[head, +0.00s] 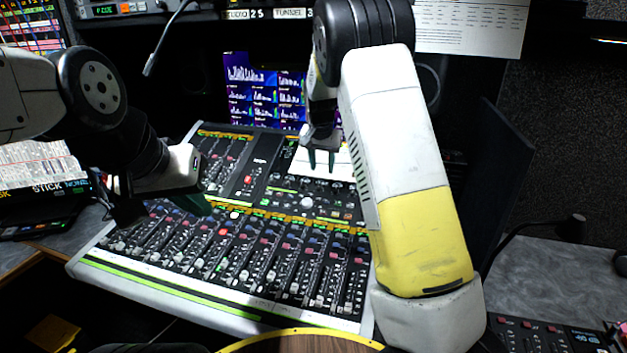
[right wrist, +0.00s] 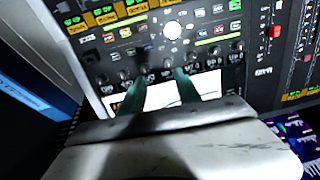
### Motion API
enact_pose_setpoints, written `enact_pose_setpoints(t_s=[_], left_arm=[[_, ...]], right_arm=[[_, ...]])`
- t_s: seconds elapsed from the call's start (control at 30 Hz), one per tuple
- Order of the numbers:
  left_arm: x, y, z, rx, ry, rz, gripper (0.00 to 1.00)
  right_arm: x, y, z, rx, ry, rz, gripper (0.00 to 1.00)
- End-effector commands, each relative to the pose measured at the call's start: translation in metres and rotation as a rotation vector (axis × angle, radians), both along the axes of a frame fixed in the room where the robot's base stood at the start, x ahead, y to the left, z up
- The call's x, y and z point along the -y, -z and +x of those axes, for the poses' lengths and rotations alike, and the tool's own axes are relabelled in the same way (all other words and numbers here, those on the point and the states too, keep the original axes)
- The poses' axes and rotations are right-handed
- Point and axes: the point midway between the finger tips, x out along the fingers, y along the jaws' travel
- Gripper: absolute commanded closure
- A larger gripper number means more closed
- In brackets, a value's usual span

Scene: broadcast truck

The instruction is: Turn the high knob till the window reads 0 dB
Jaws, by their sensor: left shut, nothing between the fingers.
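The mixing console (head: 90,265) fills the middle of the head view. Its upper section has a row of small dark knobs, seen in the right wrist view (right wrist: 148,72); I cannot read which one is the high knob. Small lit windows (right wrist: 210,41) show beyond them, too small to read. My right gripper (head: 322,160) is over this upper section, fingers pointing down. In the right wrist view its two green fingers (right wrist: 161,77) are apart, with tips close to the knob row; contact cannot be told. My left gripper (head: 203,207) is shut and empty over the console's left channel strips.
A large pale round knob (right wrist: 173,30) sits beyond the small knobs. A screen with bar graphs (head: 262,92) stands behind the console. A gooseneck microphone (head: 150,66) hangs at the upper left. A grey desk (head: 555,275) with another panel lies at right.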

Motion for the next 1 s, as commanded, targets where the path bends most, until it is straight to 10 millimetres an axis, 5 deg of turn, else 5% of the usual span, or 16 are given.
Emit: enact_pose_setpoints(t_s=[0.23, 0.7, 1.0], left_arm=[[0.000, 0.000, 0.000, 0.000, 0.000, 0.000, 1.00], [0.000, 0.000, 0.000, 0.000, 0.000, 0.000, 1.00], [0.000, 0.000, 0.000, 0.000, 0.000, 0.000, 1.00]], right_arm=[[-0.015, 0.031, 0.028, 0.011, 0.010, -0.063, 0.60], [-0.006, 0.091, 0.051, 0.010, 0.011, -0.064, 0.60], [-0.004, 0.102, 0.056, 0.012, 0.010, -0.064, 0.60]])
